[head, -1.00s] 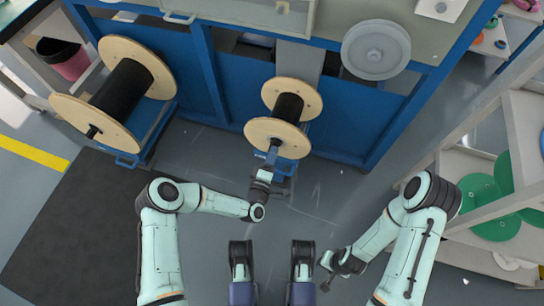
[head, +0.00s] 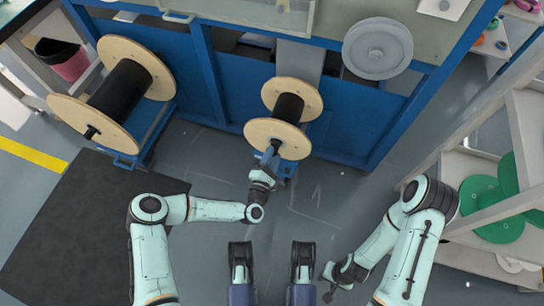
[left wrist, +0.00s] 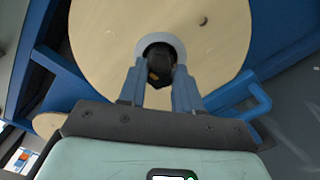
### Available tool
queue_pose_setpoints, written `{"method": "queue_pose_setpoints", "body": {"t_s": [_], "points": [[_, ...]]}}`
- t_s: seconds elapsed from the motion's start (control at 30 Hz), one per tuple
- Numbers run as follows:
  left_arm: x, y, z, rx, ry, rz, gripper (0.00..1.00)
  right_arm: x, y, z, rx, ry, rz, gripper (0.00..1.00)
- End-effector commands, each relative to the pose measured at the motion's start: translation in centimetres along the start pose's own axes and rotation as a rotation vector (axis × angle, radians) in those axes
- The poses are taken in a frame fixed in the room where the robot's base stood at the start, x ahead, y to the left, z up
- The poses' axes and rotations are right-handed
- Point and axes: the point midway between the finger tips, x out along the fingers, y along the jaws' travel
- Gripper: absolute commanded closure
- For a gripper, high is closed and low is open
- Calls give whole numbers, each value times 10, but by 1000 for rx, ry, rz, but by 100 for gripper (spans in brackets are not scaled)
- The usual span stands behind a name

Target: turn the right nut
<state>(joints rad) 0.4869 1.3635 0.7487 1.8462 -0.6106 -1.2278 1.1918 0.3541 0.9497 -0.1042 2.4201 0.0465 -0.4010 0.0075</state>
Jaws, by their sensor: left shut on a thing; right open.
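The right nut is the dark knob (left wrist: 158,66) on the axle at the centre of the right spool's wooden flange (left wrist: 95,40). My left gripper (left wrist: 160,84) is shut on it, with one finger at each side, in the left wrist view. The right spool carries black cable (head: 288,108). My right gripper (head: 331,292) is open and empty, low over the floor at the lower right, far from the spool.
A larger cable spool (head: 122,88) stands at the left on a blue stand. A blue machine frame (head: 245,90) runs behind both spools. A shelf (head: 470,165) with green discs stands at the right. Floor between my arms is clear.

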Motion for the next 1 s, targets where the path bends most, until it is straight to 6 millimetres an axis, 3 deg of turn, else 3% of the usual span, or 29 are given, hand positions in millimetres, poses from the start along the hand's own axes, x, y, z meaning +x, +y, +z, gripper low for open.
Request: {"method": "queue_pose_setpoints", "body": {"t_s": [0.57, 0.6, 0.67, 1.0], "points": [[-1, 0, -2, -34, 4, 0, 97, 0, 0, 1, 0, -2, 1, 57], [-1, 0, -2, -34, 4, 0, 60, 0, 0, 1, 0, -2, 1, 57], [-1, 0, -2, -34, 4, 0, 41, 0, 0, 1, 0, -2, 1, 57], [-2, 0, -1, -33, 2, -1, 41, 0, 0, 0, -1, 1, 0, 57]]}}
